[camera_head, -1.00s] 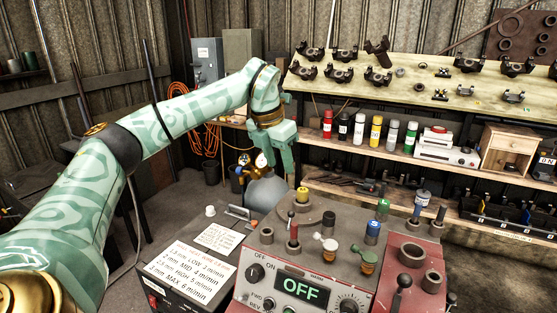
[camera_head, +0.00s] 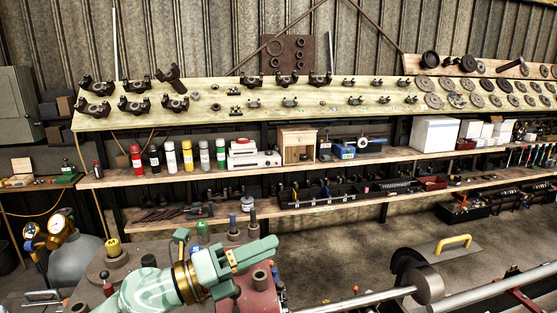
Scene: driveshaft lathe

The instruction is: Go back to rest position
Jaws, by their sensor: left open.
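My left gripper (camera_head: 268,249) is pale green and shows at the lower middle of the head view. Its fingers point right and slightly up, apart and with nothing seen between them. My left forearm, with a gold ring at the wrist, comes in from the bottom edge and hides much of the box. My right gripper is not in view.
A long shelf rack (camera_head: 330,165) along the wall carries cans, yokes and discs. A gas cylinder (camera_head: 80,262) with gauges stands at left. A lathe shaft (camera_head: 365,298) with a dark disc (camera_head: 408,270) lies at lower right. Open floor shows beyond it.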

